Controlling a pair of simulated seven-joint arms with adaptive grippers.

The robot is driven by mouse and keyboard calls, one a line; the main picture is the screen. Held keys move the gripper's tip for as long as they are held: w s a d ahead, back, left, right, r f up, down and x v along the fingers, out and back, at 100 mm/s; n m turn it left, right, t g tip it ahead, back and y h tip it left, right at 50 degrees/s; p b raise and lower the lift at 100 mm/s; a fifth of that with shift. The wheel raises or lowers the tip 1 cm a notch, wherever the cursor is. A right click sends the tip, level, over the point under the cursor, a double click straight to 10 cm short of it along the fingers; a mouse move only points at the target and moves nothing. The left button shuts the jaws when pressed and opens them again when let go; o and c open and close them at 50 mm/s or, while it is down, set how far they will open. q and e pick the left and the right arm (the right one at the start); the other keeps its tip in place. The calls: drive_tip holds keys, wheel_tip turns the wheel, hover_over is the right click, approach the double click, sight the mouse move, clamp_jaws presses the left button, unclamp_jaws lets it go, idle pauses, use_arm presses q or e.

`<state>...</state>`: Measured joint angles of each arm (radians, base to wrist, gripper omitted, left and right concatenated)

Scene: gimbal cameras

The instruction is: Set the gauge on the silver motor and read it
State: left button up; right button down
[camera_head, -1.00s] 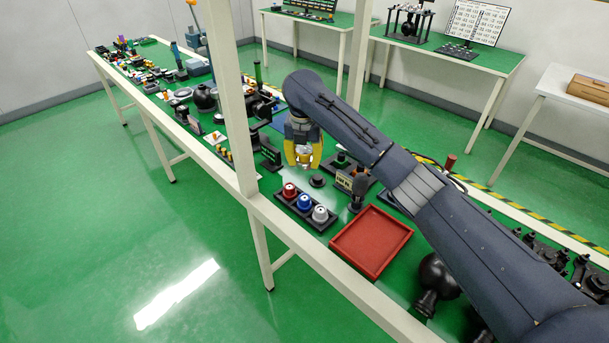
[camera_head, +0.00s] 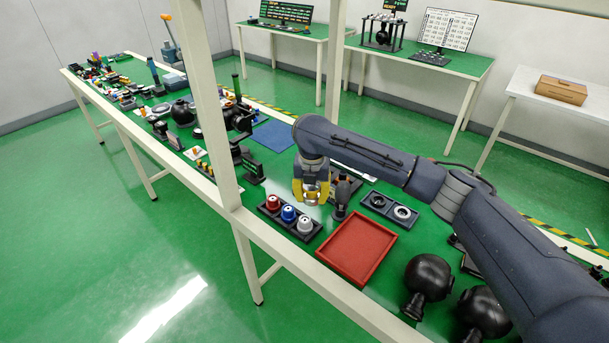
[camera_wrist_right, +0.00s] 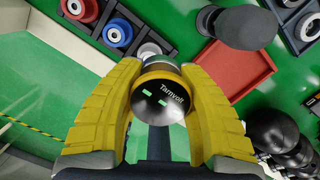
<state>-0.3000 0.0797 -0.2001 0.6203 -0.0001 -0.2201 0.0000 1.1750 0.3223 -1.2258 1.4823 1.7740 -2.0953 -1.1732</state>
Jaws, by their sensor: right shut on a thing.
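My right gripper (camera_head: 311,196) is shut on a round gauge with a black face, two small green marks and white lettering, seen in the right wrist view (camera_wrist_right: 158,101). It is held just behind and beside the black motor tray. The silver motor (camera_head: 305,224) stands at the right end of that tray, with the blue motor (camera_head: 288,213) and red motor (camera_head: 273,202) to its left. In the wrist view the blue motor (camera_wrist_right: 117,32) and red motor (camera_wrist_right: 80,8) show; the gauge covers most of what lies beneath it. My left gripper is not in view.
A red tray (camera_head: 387,229) lies right of the motors. A dark upright tool (camera_head: 342,192) stands close to the gripper's right. A black two-ring holder (camera_head: 391,209) is behind the tray. A frame post (camera_head: 212,115) rises left of the motors.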

sight(305, 219)
drive_tip(key=shift+s+a+f, duration=0.1)
drive_tip(key=shift+s+a, duration=0.1)
drive_tip(key=shift+a, duration=0.35)
drive_tip(key=shift+s+a+f, duration=0.1)
drive_tip(key=shift+s+a, duration=0.05)
drive_tip(key=shift+a, duration=0.35)
drive_tip(key=shift+r, duration=0.1)
drive_tip(key=shift+f, duration=2.85)
drive_tip(key=shift+f, duration=1.3)
drive_tip(key=c, duration=0.8)
unclamp_jaws()
drive_tip(key=shift+c, duration=0.2)
wheel_tip(305, 219, up, 12)
drive_tip(key=s, duration=0.1)
drive_tip(key=shift+s, duration=0.25)
